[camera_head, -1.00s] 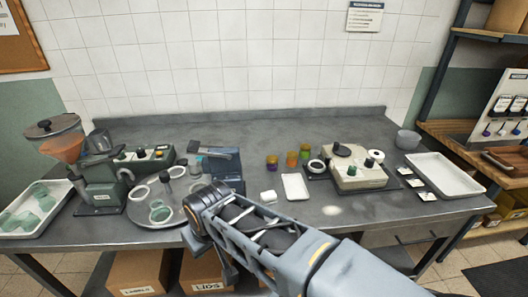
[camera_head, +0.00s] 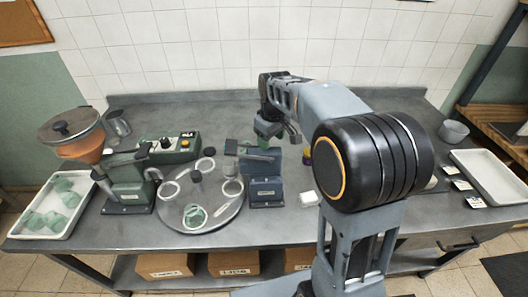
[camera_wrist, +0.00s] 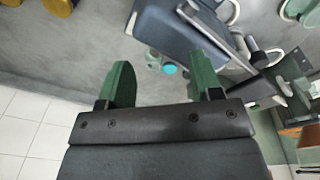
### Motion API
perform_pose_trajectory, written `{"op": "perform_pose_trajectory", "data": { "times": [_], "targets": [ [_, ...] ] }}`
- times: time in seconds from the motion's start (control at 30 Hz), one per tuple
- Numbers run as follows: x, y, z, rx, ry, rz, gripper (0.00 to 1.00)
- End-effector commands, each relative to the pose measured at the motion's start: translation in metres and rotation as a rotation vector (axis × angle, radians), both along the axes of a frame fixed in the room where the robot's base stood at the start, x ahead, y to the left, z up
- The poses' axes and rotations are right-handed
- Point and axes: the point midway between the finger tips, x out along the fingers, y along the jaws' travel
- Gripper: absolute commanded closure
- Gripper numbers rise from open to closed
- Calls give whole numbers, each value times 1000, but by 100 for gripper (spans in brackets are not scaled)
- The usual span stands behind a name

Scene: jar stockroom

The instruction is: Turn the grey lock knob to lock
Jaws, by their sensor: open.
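My gripper (camera_head: 268,134) is open and empty, with its green fingers just behind the blue-grey lever press (camera_head: 265,178). In the wrist view, my gripper (camera_wrist: 158,62) has its two fingers apart, pointing toward the press (camera_wrist: 180,28). A grey knob on a short post (camera_head: 197,178) stands near the middle of the round turntable (camera_head: 225,212), left of the gripper and apart from it. I cannot tell for sure that this is the lock knob. A second, darker knob (camera_head: 209,152) stands at the turntable's back edge.
A small cyan-topped item (camera_wrist: 168,69) shows between the fingers. A green machine with a control box (camera_head: 172,146) stands left of the turntable. White trays lie at both table ends. My arm hides much of the right side.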

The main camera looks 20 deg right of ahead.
Motion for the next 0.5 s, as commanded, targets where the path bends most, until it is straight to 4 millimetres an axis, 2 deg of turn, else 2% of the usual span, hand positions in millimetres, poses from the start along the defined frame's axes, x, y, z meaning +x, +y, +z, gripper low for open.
{"op": "perform_pose_trajectory", "data": {
  "times": [0.03,0.2,0.33,0.5],
  "targets": [
    [16,-1,0,-4,21,34,41],
    [52,-1,-11,-12,66,144,41],
    [70,0,-20,-14,88,204,41],
    [83,1,-29,-15,106,250,41]
  ]
}}
